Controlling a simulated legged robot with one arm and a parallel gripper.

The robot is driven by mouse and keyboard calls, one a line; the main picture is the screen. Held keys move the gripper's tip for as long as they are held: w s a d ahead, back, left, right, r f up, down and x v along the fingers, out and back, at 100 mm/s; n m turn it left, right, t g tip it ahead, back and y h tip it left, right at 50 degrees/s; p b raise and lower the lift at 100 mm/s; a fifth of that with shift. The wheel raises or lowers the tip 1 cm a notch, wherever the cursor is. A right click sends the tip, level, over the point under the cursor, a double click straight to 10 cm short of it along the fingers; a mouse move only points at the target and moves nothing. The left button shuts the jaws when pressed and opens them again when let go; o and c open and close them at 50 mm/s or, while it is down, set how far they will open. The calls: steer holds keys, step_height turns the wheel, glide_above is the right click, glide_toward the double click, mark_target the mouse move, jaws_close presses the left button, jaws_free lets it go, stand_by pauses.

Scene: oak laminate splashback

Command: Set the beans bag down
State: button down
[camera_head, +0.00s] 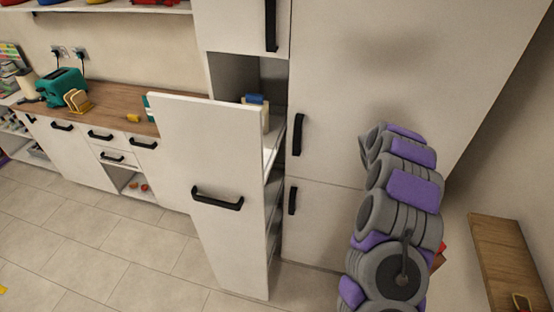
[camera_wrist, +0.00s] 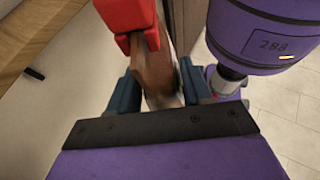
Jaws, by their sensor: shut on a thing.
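The beans bag (camera_wrist: 157,62), brown with a red part at its top, is between the blue fingers of my gripper (camera_wrist: 157,88) in the wrist view. My gripper is shut on it. In the head view my gripper is hidden behind my grey and purple arm. Only a small red patch (camera_head: 440,256) shows beside the arm there, perhaps part of the bag. The bag's far end is hidden in both views, and I cannot tell whether it touches anything.
A tall white pull-out cupboard (camera_head: 210,140) stands open left of my arm, with a few items on its upper shelf. A wooden surface (camera_head: 510,255) is at the right. The wooden counter (camera_head: 110,110) at the left holds a teal toaster (camera_head: 62,85). The tiled floor (camera_head: 110,255) in front is mostly clear.

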steer(key=shift+s+a+f+m+y, duration=0.15)
steer(key=shift+s+m+y, duration=0.15)
steer(key=shift+m+y, duration=0.2)
steer(key=shift+s+f+m+y, duration=0.15)
steer(key=shift+s+m+y, duration=0.1)
steer(key=shift+m+y, duration=0.25)
steer(key=m+y, duration=0.1)
steer(key=y, duration=0.1)
steer(key=m+y, duration=0.1)
steer(key=shift+s+a+f+m+g+p, duration=0.3)
steer(key=shift+s+f, duration=0.1)
steer(key=shift+d, duration=0.1)
steer(key=a+m+y, duration=0.3)
steer(key=a, duration=0.1)
steer(key=shift+a+f+t, duration=0.1)
steer(key=shift+t, duration=0.3)
steer(key=shift+y, duration=0.3)
